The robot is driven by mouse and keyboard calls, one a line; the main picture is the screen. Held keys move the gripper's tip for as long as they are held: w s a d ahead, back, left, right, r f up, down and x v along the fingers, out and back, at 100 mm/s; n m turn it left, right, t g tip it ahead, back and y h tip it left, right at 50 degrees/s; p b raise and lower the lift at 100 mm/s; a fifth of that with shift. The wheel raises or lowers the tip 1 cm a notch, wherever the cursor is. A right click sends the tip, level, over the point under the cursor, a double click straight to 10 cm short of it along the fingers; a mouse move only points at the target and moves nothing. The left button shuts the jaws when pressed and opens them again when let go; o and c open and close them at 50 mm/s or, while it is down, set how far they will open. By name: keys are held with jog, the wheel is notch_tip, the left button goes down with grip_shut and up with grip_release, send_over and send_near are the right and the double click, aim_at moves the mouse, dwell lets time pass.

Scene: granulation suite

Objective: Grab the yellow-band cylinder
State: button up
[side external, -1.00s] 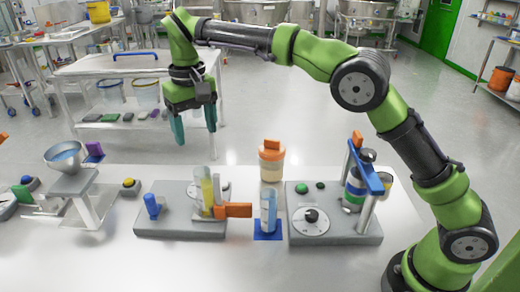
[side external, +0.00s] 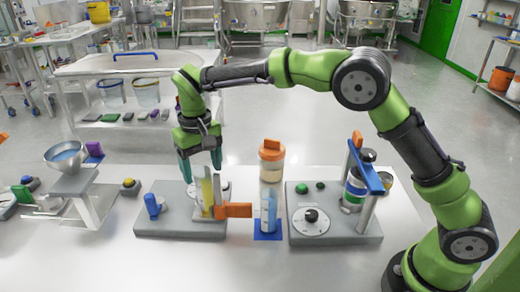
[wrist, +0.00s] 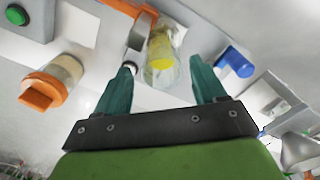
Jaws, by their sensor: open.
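The yellow-band cylinder (side external: 206,190) is a clear tube with yellow in it, standing on a grey base (side external: 180,233) beside an orange block (side external: 236,210). My gripper (side external: 201,168) is open and points down close to the cylinder's upper part, partly behind it in the side view. In the wrist view the cylinder (wrist: 161,60) shows between and beyond the fingertips of my empty gripper (wrist: 165,76). I cannot tell if either finger touches it.
A blue knob (side external: 153,207) is on the same base. A blue-tinted cylinder (side external: 268,213) and an orange-lidded jar (side external: 271,160) stand to the right. A second grey base (side external: 335,235) carries a blue-topped stand (side external: 367,178). The table front is clear.

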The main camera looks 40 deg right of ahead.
aim_at(203, 183)
notch_tip(203, 183, down, 5)
jog(key=shift+s+a+r, duration=0.1)
grip_shut()
dwell(0.5)
